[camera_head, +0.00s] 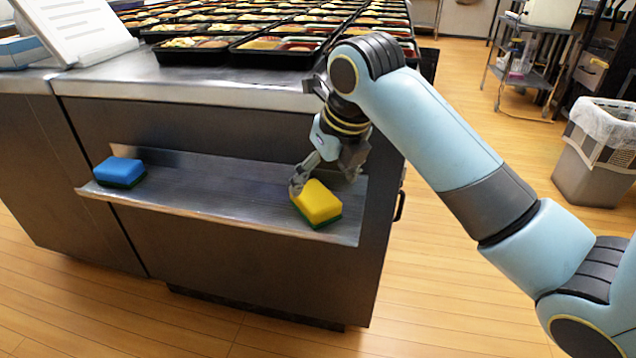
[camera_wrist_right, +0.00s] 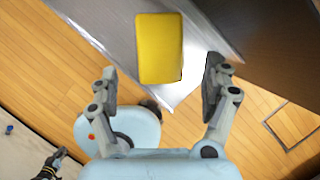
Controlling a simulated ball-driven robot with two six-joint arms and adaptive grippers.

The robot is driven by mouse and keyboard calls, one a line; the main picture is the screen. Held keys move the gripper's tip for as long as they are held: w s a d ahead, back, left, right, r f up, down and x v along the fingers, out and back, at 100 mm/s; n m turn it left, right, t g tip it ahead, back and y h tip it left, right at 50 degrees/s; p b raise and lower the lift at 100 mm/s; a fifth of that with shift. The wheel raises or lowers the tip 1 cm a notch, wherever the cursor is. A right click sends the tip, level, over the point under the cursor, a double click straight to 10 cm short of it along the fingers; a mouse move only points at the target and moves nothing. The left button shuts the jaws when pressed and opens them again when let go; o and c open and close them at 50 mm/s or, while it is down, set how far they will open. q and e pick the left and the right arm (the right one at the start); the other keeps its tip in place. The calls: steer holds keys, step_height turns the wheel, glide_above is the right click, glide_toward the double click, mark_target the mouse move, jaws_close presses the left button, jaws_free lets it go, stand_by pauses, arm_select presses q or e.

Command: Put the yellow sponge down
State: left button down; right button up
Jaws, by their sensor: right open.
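The yellow sponge (camera_head: 317,201) with a green underside lies on the right end of a metal shelf (camera_head: 225,186) fixed to the counter's side. It also shows in the right wrist view (camera_wrist_right: 159,48), ahead of and between the fingers. My right gripper (camera_head: 328,180) is at the sponge's back edge in the head view. In the right wrist view the right gripper (camera_wrist_right: 158,88) has its fingers wide apart, with nothing held between them.
A blue sponge (camera_head: 120,172) lies on the shelf's left end. The shelf between the sponges is clear. Many bento trays (camera_head: 277,56) cover the countertop above. A tilted white stand (camera_head: 75,30) is at the back left, and a bin (camera_head: 597,150) stands on the floor at right.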

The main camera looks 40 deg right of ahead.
arm_select(q)
steer(key=shift+s+d+r+p, duration=0.45)
steer(key=shift+s+r+p, duration=0.2)
steer(key=shift+r, duration=0.05)
arm_select(e)
steer(key=v, duration=0.5)
steer(key=shift+r, duration=0.15)
